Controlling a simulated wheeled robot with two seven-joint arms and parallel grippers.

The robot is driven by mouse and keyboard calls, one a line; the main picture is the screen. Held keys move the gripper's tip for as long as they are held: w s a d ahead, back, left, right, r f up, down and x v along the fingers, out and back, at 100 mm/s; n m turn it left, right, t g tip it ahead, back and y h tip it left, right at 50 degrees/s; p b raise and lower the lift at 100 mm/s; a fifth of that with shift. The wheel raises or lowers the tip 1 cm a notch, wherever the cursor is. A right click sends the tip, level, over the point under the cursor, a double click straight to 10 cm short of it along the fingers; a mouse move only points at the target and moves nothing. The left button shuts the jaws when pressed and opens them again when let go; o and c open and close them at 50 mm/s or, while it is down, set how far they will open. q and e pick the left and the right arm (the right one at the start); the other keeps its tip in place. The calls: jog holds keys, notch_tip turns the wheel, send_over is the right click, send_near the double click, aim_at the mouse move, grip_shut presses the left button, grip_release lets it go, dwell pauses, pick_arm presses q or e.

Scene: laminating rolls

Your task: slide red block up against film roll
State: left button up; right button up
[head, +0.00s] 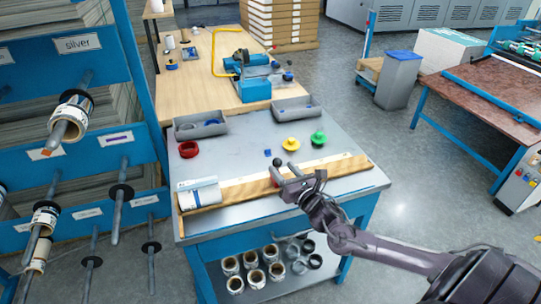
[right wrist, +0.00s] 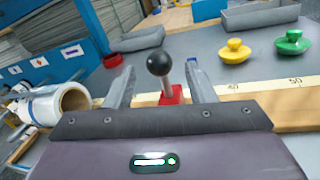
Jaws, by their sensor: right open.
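The red block (right wrist: 172,96) sits on the wooden board with a metal stem and a black ball knob (right wrist: 159,63) on top. In the head view the knob (head: 278,161) shows, and the red block (head: 275,182) is mostly hidden by my right gripper (head: 291,176). In the right wrist view my right gripper (right wrist: 158,88) is open, with one finger on each side of the stem and a gap on both sides. The white film roll (head: 200,194) lies at the board's left end, apart from the block. It also shows in the right wrist view (right wrist: 55,104).
The wooden board (head: 240,189) with a scale strip runs along the table's front. Behind it are a red ring (head: 188,149), yellow knob (head: 291,143), green knob (head: 318,139) and grey bins (head: 200,125). Board space between block and roll looks clear. Shelving stands left.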

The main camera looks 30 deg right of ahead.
aim_at(280, 166)
jog(key=shift+w+r, duration=0.25)
jog(key=shift+w, duration=1)
jog(key=shift+w+d+f, duration=0.1)
jog(key=shift+w+f, duration=0.05)
jog(key=shift+w, duration=1.7)
pick_arm(q)
jog(key=shift+s+a+r, duration=0.1)
jog(key=shift+s+r, duration=0.1)
jog(key=shift+s, duration=0.55)
pick_arm(e)
grip_shut()
